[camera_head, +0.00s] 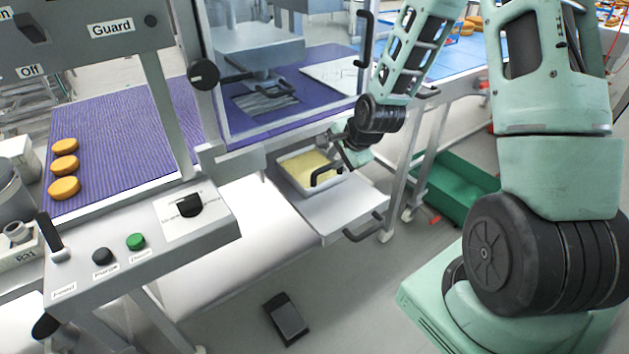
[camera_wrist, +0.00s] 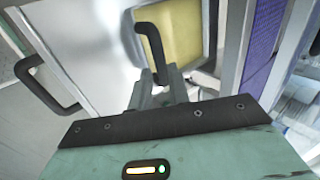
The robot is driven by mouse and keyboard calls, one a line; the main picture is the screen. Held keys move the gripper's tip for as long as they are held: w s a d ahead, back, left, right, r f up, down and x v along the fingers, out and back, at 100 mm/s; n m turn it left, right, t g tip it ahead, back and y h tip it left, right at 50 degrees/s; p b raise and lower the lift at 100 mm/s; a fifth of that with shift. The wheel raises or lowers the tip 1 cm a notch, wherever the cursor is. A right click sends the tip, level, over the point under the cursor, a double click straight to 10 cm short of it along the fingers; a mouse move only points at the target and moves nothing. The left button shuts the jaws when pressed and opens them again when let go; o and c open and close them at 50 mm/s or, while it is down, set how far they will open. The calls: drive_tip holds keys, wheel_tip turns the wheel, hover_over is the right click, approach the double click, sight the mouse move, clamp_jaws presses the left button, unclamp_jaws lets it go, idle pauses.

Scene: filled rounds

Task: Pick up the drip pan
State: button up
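The drip pan (camera_head: 292,180) is a small white tray with pale yellow contents and a black bar handle (camera_head: 325,174). It sits on a pale pull-out shelf (camera_head: 340,210) under the machine. My gripper (camera_head: 348,152) is just right of and above the handle in the head view. In the wrist view the pan (camera_wrist: 212,30) is at top centre, and its handle (camera_wrist: 150,45) runs down toward my fingers (camera_wrist: 160,88). The fingers look apart, with the handle's near end close to the gap. I cannot tell whether they touch it.
The shelf has its own black handle (camera_head: 363,228). The machine's guard frame and purple belt (camera_head: 110,150) stand behind and left. A control panel (camera_head: 140,235) is at lower left. A green crate (camera_head: 455,185) and a black pedal (camera_head: 286,318) are on the floor.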

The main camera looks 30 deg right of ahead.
sight(328, 166)
drive_tip(key=shift+b+x, duration=2.35)
drive_tip(key=shift+x, duration=0.9)
drive_tip(key=shift+s, duration=0.1)
drive_tip(key=shift+r, duration=0.1)
clamp_jaws()
